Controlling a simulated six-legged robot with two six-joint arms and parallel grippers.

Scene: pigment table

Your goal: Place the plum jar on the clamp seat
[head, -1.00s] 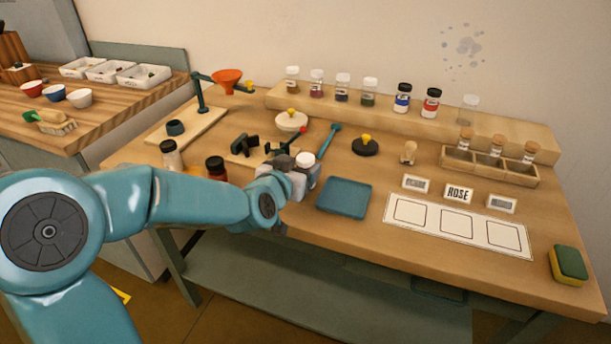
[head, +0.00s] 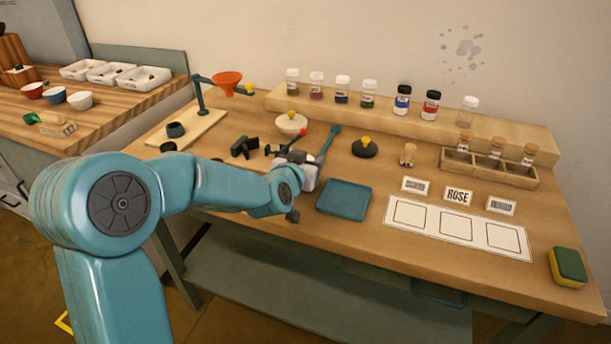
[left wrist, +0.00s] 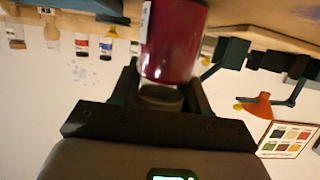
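The plum jar (left wrist: 173,42) fills the top middle of the left wrist view, dark plum with a pale label strip at its edge. Its narrower greyish end lies between the dark fingers of my left gripper (left wrist: 160,92), which looks shut on it. In the head view my left gripper (head: 303,168) is over the table beside the blue tray, and the jar is hidden behind it. The dark clamp (head: 282,148) with a red knob stands just behind the gripper; its seat is mostly covered. My right gripper is not in view.
The blue tray (head: 344,199) is right of the gripper. A dark stand (head: 244,146) and a white bowl (head: 291,124) are close behind it. An orange funnel (head: 227,82) hangs on a stand at back left. Jars line the rear shelf (head: 400,117).

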